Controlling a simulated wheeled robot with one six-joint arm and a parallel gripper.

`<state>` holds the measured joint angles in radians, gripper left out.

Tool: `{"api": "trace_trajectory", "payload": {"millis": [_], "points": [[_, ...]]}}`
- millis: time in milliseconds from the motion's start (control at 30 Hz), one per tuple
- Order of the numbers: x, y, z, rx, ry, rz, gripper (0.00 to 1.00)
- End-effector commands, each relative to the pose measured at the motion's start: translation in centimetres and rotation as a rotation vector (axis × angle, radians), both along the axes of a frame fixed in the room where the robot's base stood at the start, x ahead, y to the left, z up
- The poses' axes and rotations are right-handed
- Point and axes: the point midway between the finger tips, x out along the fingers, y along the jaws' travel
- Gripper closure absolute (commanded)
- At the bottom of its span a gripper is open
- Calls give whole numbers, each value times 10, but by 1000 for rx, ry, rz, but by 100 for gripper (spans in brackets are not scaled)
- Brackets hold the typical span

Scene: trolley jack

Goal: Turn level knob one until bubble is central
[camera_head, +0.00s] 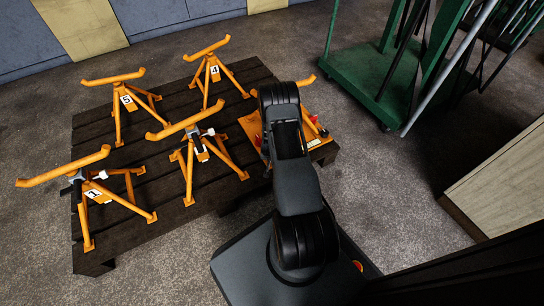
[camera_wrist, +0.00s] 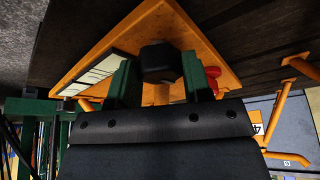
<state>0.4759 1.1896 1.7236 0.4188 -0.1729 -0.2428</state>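In the wrist view, a black knob (camera_wrist: 160,62) stands at an orange triangular plate (camera_wrist: 190,28), with an orange stem below it. My gripper (camera_wrist: 161,76) has a green finger on each side of this knob. No clear gap shows between the fingers and the knob, so it looks shut on it. No number shows on the knob, and I see no bubble. In the head view, my arm hides my gripper and much of the orange plate (camera_head: 319,142) at the right end of the pallet.
Several orange stands with number tags, such as stand 1 (camera_head: 128,201) and stand 5 (camera_head: 118,105), stand on the dark wooden pallet (camera_head: 90,240). Red parts (camera_wrist: 212,78) sit close to the right finger. A green trolley (camera_head: 365,85) stands behind at the right.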

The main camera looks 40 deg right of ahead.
Motion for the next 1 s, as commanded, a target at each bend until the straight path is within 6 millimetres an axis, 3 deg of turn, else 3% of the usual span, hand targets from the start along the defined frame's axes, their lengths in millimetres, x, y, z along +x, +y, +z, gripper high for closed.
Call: {"api": "trace_trajectory", "payload": {"millis": [233,533,1000], "points": [[0,0,0,0,0,0,79],[0,1,6,0,1,-63,79],[1,1,2,0,0,-371,79]]}}
